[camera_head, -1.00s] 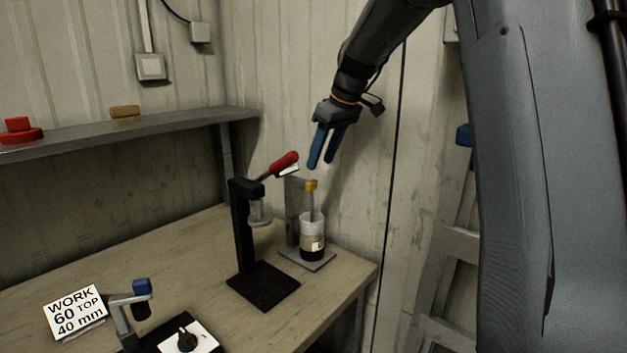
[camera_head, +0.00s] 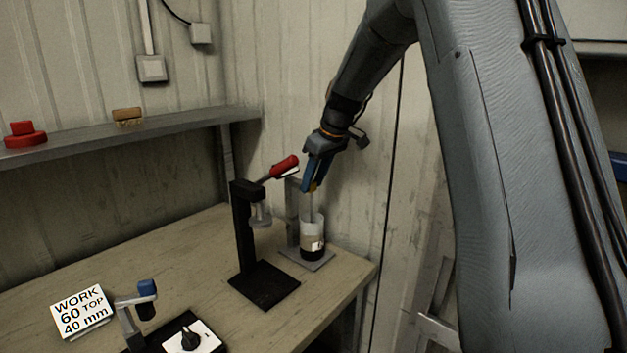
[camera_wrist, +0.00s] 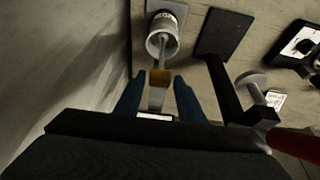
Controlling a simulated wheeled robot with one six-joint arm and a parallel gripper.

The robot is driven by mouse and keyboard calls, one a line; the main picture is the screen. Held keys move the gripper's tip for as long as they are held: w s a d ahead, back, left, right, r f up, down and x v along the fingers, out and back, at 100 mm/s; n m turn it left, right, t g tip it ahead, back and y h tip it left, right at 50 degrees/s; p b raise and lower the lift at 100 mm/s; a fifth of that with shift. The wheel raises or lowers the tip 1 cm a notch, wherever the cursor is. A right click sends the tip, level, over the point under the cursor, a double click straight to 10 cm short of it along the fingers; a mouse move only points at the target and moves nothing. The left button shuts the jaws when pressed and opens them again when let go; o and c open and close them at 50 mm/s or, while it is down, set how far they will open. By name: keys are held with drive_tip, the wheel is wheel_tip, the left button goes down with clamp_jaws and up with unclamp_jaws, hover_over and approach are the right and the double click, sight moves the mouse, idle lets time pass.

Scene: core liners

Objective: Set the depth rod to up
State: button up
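The depth rod (camera_head: 311,203) is a thin grey rod with a yellow top, standing upright in a clear cylinder with a dark lower part (camera_head: 312,240) on a small grey stand. In the wrist view, the rod's yellow top (camera_wrist: 160,78) lies between the two blue fingers of my gripper (camera_wrist: 158,92), and the rod (camera_wrist: 162,48) runs down into the cylinder (camera_wrist: 163,38). A gap shows on each side of the yellow top, so the fingers are open around it. In the head view, my gripper (camera_head: 311,189) hides most of the yellow top.
A black press stand with a red handle (camera_head: 285,166) stands close to the left of the cylinder. The wall is close behind. A sign (camera_head: 81,311), a blue-topped device (camera_head: 146,289) and a knob panel (camera_head: 190,338) sit at the front left. A shelf (camera_head: 140,127) runs behind.

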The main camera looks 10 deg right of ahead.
clamp_jaws()
drive_tip(key=shift+w+r+p, duration=0.1)
drive_tip(key=shift+r+p, duration=0.75)
drive_tip(key=shift+r, duration=2.2)
drive_tip(key=shift+o, duration=1.7)
unclamp_jaws()
drive_tip(key=shift+r, duration=0.1)
drive_tip(key=b+v, duration=0.2)
drive_tip(key=v, duration=0.5)
drive_tip(key=shift+r, duration=0.3)
